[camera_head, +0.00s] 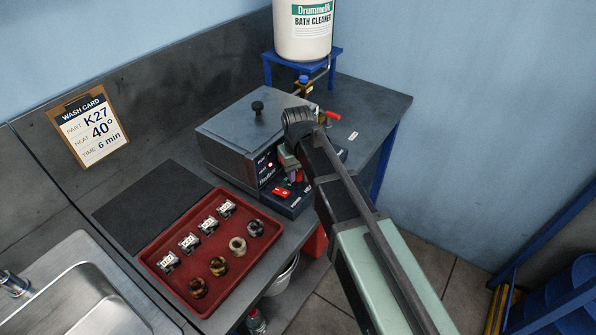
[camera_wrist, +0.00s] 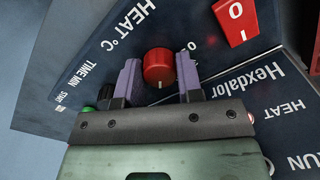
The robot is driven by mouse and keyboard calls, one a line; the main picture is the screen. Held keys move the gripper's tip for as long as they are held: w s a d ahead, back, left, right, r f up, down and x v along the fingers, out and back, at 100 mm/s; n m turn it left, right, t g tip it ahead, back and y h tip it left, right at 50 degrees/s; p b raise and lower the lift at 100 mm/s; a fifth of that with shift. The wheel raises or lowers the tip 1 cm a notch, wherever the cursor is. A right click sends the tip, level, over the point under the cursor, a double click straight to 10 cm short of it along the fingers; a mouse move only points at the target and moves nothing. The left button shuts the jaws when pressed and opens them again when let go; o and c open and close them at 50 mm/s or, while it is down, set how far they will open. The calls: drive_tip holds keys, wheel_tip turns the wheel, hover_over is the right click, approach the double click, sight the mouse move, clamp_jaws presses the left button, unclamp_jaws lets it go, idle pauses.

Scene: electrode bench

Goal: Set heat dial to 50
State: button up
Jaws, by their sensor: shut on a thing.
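The heat dial (camera_wrist: 158,67) is a round red knob on the dark control panel, beside the printed words "HEAT °C". A short white mark shows on its side nearest my gripper. My gripper (camera_wrist: 158,75) has its two purple fingers on either side of the knob, shut on it. In the head view my gripper (camera_head: 297,176) is at the front panel of the grey bath unit (camera_head: 245,128).
A red rocker switch (camera_wrist: 236,20) lies right of the dial and a green button (camera_wrist: 88,108) to the left. A red tray (camera_head: 152,252) with several parts lies in front of the unit. A wash card (camera_head: 90,130) reads K27, 40°, 6 min.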

sight(298, 172)
idle(0.3)
drive_tip(key=o, duration=0.9)
wheel_tip(298, 172, up, 11)
drive_tip(key=p, duration=1)
drive_tip(key=shift+f+p, duration=0.1)
drive_tip(key=shift+p, duration=0.3)
